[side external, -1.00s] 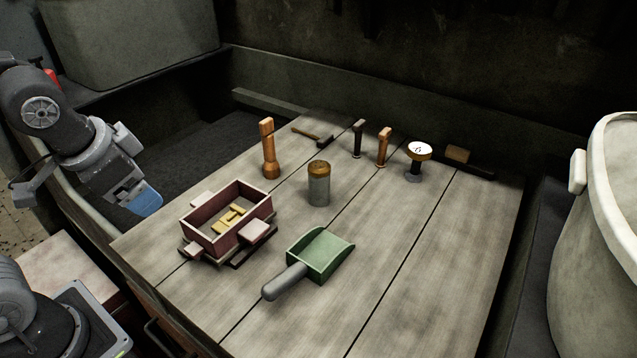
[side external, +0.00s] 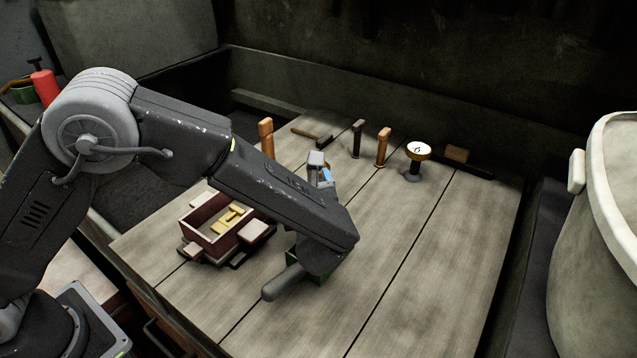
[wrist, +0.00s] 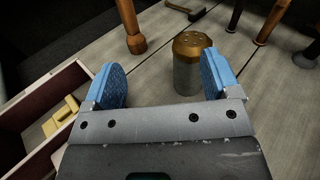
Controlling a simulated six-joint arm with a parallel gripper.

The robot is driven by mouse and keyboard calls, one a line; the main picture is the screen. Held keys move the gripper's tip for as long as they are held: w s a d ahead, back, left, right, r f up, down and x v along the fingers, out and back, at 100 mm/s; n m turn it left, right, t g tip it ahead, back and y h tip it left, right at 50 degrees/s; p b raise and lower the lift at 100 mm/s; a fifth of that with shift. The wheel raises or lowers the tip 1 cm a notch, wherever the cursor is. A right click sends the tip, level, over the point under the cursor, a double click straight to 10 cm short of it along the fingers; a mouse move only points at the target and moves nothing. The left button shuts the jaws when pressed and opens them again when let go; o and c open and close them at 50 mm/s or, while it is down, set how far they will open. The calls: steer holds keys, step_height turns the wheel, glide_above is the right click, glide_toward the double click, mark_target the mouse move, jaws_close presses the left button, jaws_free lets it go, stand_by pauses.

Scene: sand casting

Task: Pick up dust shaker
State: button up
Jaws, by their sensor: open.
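The dust shaker (wrist: 187,74), a grey cylinder with a perforated copper-coloured cap, stands upright on the table in the wrist view. My gripper (wrist: 163,80) is open, its two blue finger pads apart. The shaker appears ahead of the gap, nearer the right pad; I cannot tell whether that pad touches it. In the side external view my gripper (side external: 325,174) is over the middle of the table, and my arm and gripper hide most or all of the shaker.
A reddish moulding box (side external: 188,231) with a yellow pattern stands left of my gripper. A green scoop (side external: 283,285) lies partly under my arm. A wooden rammer (side external: 266,135) stands behind, with several tools along the back.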

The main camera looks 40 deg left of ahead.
mark_target(320, 177)
steer(key=shift+w+d+f+m+t, duration=0.2)
steer(key=shift+d+f+m+t, duration=0.2)
steer(key=shift+d, duration=0.2)
steer(key=shift+w+d+f+m+t, duration=0.15)
steer(key=shift+d+f+m+t, duration=0.1)
steer(key=shift+d+m+t, duration=0.25)
steer(key=shift+w+d, duration=0.1)
steer(key=shift+w, duration=0.15)
steer(key=shift+w+d+f+x, duration=0.1)
steer(key=shift+x, duration=1.1)
steer(key=shift+w+d+f+x, duration=0.1)
steer(key=shift+x, duration=1.05)
steer(key=shift+w+d+f+x, duration=0.1)
steer(key=shift+x, duration=1.1)
steer(key=shift+c, duration=0.5)
steer(key=c, duration=1)
step_height(320, 177, up, 10)
steer(key=shift+r, duration=0.1)
